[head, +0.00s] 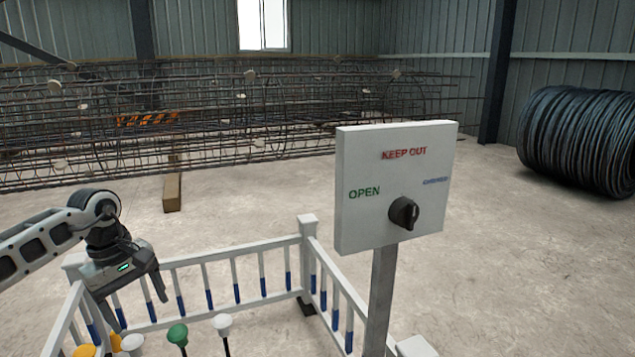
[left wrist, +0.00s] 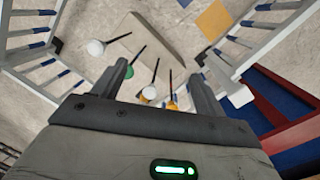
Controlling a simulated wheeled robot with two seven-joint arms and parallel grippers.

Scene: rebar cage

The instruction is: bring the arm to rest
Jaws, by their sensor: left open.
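My left arm (head: 50,237) comes in from the left in the head view. My left gripper (head: 135,305) hangs over the left part of the white railing, fingers pointing down, open. In the left wrist view its two fingers (left wrist: 158,85) stand apart, and the capped rods between and beyond them look lower down, so nothing seems held. My right gripper is not in view.
A white railing (head: 190,262) with blue-ended bars encloses several capped rods, one with a green cap (head: 177,334). A sign box (head: 365,220) with a black knob (head: 403,212) stands on a post at right. Rebar cages (head: 230,110) and a wire coil (head: 580,140) lie behind.

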